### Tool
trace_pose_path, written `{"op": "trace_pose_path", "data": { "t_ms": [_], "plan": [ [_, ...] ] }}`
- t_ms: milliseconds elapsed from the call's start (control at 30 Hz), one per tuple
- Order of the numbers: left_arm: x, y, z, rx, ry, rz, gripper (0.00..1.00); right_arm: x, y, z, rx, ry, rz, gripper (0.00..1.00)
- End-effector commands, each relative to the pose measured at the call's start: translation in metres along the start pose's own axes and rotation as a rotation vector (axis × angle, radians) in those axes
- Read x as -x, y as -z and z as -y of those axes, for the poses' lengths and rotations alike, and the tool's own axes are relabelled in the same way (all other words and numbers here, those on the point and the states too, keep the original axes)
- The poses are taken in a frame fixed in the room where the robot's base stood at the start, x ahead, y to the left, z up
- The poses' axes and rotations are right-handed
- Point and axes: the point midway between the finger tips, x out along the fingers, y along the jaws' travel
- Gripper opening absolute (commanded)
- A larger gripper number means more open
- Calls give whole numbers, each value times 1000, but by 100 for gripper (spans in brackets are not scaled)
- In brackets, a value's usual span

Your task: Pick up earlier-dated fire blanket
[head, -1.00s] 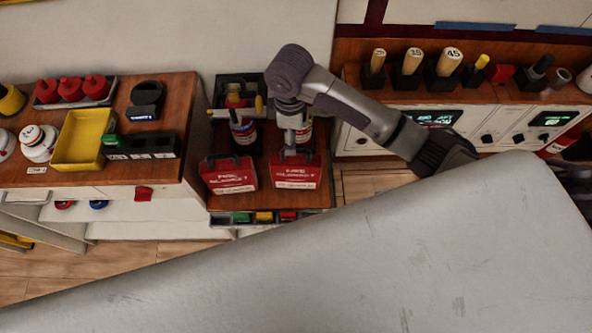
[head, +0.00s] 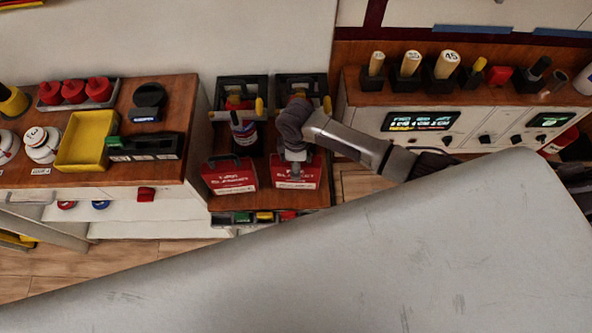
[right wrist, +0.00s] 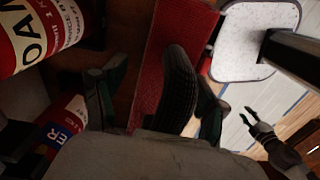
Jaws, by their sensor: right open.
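Two red fire blanket boxes with black handles stand side by side on a wooden shelf: the left box (head: 230,177) and the right box (head: 311,173). Their small white labels are too blurred to read. My right gripper (head: 295,178) is over the right box and hides part of it. In the right wrist view my right gripper (right wrist: 155,100) is open, with the black handle (right wrist: 180,85) between its fingers and the red box (right wrist: 175,35) behind. I cannot tell if they touch.
Fire extinguishers stand close behind the boxes; one (head: 244,135) shows behind the left box. A counter with a yellow tray (head: 87,140) is at left, and a panel cabinet (head: 420,122) at right. A large grey surface (head: 330,260) fills the foreground.

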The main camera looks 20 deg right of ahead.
Motion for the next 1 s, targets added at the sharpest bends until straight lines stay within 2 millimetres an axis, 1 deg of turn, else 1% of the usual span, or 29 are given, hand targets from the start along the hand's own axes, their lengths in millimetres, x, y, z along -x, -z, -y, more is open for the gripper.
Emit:
{"op": "trace_pose_path", "data": {
  "t_ms": [200, 233, 467, 500, 567, 600, 633, 667, 1000],
  "plan": [
    [0, 0, 0, 0, 0, -1, 37, -1, 0, 0, 0, 0, -1, 73],
    [0, 0, 0, 0, 0, -1, 37, -1, 0, 0, 0, 0, -1, 70],
    [0, 1, 0, 0, 0, -1, 37, -1, 0, 0, 0, 0, -1, 31],
    [0, 1, 0, 0, 0, -1, 37, -1, 0, 0, 0, 0, -1, 25],
    [0, 1, 0, 0, 0, -1, 37, -1, 1, 0, 0, 0, -1, 15],
    [0, 1, 0, 1, 0, -1, 37, -1, 1, 0, 0, 0, -1, 8],
    [0, 1, 0, 1, 0, -1, 37, -1, 1, 0, 0, 0, -1, 3],
    [0, 1, 0, 1, 0, -1, 37, -1, 1, 0, 0, 0, -1, 0],
    [0, 1, 0, 1, 1, -1, 37, 0, 1, -1, 0, -2, -3, 0]
  ]
}}
